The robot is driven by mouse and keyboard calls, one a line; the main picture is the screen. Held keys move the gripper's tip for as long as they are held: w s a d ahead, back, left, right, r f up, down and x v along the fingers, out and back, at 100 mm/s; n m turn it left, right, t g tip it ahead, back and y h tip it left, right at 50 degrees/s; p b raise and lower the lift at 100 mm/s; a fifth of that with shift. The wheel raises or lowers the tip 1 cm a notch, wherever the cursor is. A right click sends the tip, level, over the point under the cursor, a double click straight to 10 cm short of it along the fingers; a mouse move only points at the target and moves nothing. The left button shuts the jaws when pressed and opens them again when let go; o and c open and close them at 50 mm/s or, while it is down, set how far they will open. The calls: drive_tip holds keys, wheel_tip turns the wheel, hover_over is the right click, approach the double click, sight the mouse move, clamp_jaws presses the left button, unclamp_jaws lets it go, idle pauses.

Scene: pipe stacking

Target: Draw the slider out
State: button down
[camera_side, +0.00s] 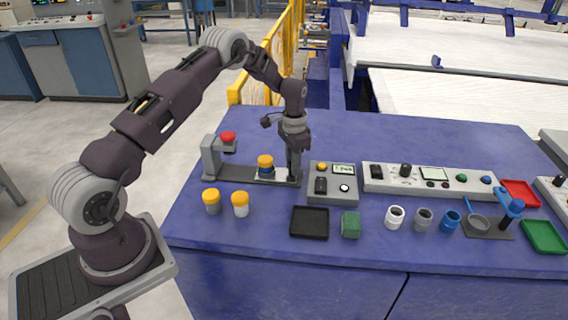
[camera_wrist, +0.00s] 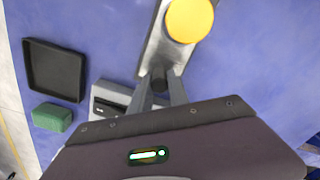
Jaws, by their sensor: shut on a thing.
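The slider is a light grey plate (camera_side: 280,174) on a dark rail (camera_side: 225,174), and it also shows in the wrist view (camera_wrist: 153,50). My gripper (camera_side: 294,178) points down at the right end of the rail. In the wrist view its fingers (camera_wrist: 159,88) are shut on the slider's dark handle (camera_wrist: 159,75). A grey press with a red top (camera_side: 228,137) stands at the rail's left end, clear of the pipe.
A grey control box (camera_side: 333,184) stands close to the right of my gripper. Two yellow-capped pipes (camera_side: 211,200) (camera_side: 240,204), a black tray (camera_side: 310,222) and a green block (camera_side: 350,225) are in front. White, grey and blue pipes (camera_side: 423,219) stand right. The blue table behind the rail is clear.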

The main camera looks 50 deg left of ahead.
drive_tip(key=shift+w+d+r, duration=0.1)
drive_tip(key=shift+w+d, duration=0.15)
drive_tip(key=shift+w, duration=0.05)
drive_tip(key=c, duration=1.5)
unclamp_jaws()
drive_tip(key=shift+o, duration=1.2)
drive_tip(key=shift+s, duration=0.1)
wheel_tip(320, 180, up, 7)
